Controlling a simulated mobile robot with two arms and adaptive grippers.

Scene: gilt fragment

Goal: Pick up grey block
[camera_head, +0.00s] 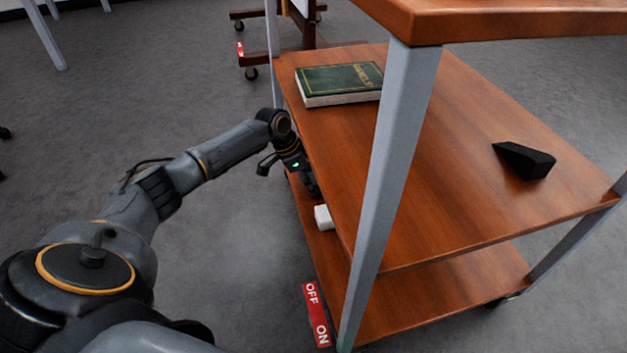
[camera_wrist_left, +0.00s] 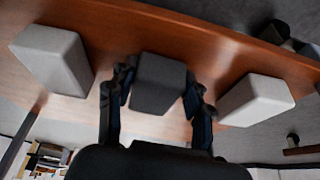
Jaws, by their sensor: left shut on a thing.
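The grey block (camera_wrist_left: 158,84) is a dark block on the brown wooden shelf in the left wrist view, between two paler blocks. My left gripper (camera_wrist_left: 157,92) is shut on it, one finger against each side. In the head view my left gripper (camera_head: 312,188) reaches in at the left edge of the cart, below its middle shelf. The grey block is hidden there. Whether the block is clear of the shelf, I cannot tell. My right gripper is not in view.
A white block (camera_wrist_left: 53,60) stands left of the grey one, another (camera_wrist_left: 256,100) right. The middle shelf (camera_head: 440,190) overhangs the lower shelf (camera_head: 440,292). It carries a green book (camera_head: 340,80) and a black wedge (camera_head: 524,160). A metal post (camera_head: 388,170) stands in front.

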